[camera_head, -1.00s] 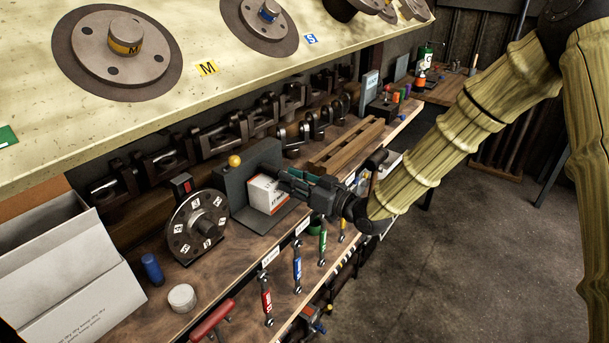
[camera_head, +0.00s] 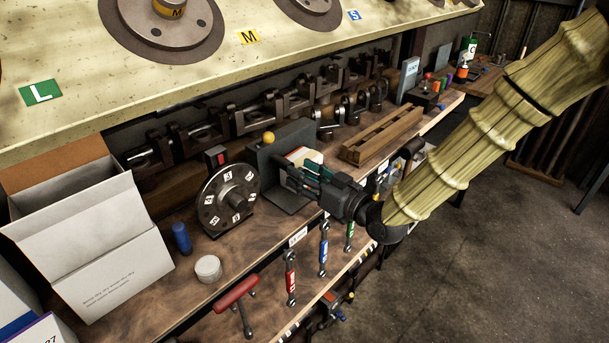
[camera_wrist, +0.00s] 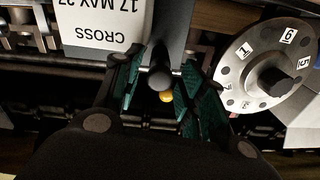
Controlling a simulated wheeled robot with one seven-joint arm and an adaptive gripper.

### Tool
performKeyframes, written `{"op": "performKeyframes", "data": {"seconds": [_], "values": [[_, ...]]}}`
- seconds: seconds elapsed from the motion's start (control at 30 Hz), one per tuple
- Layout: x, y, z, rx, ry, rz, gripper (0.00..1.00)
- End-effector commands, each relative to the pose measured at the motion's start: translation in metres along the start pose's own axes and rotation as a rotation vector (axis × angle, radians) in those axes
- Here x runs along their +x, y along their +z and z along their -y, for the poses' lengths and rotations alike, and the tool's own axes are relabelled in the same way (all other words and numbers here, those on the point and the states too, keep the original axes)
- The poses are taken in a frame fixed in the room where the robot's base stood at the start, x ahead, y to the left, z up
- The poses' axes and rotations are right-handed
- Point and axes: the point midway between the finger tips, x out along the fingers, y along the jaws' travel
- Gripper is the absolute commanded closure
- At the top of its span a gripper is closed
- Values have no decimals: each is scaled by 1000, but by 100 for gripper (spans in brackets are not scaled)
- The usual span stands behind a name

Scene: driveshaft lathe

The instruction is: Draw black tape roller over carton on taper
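The carton (camera_head: 305,157), white with an orange-red edge, sits on the dark grey taper (camera_head: 262,160), a base with an upright plate and a yellow ball on top. In the wrist view the carton (camera_wrist: 100,22) shows its upside-down label, and the taper's grey plate (camera_wrist: 173,25) is beside it. My gripper (camera_head: 288,172) is in front of the carton, hiding its lower part. In the wrist view my gripper (camera_wrist: 160,88) has its green-padded fingers apart, with the round black end of the tape roller (camera_wrist: 160,78) between them. Gaps show; I cannot see firm contact.
A numbered dial (camera_head: 230,198) stands close left of the taper. A blue cylinder (camera_head: 181,238), a white round tin (camera_head: 208,268) and a large open box (camera_head: 100,240) are further left. A wooden rack (camera_head: 382,135) is on the right. A shelf (camera_head: 60,115) overhangs the back.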

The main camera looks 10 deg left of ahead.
Motion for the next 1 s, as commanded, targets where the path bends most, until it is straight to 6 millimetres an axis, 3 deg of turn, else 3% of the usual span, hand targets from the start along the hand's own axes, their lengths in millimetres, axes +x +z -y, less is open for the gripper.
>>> {"op": "performKeyframes", "data": {"seconds": [0.33, 0.47, 1.0], "values": [[-2, 0, 0, 0, 0, 0, 54], [-11, 0, 0, 1, 0, 0, 54], [-101, 0, -1, 2, 2, -1, 54]]}}
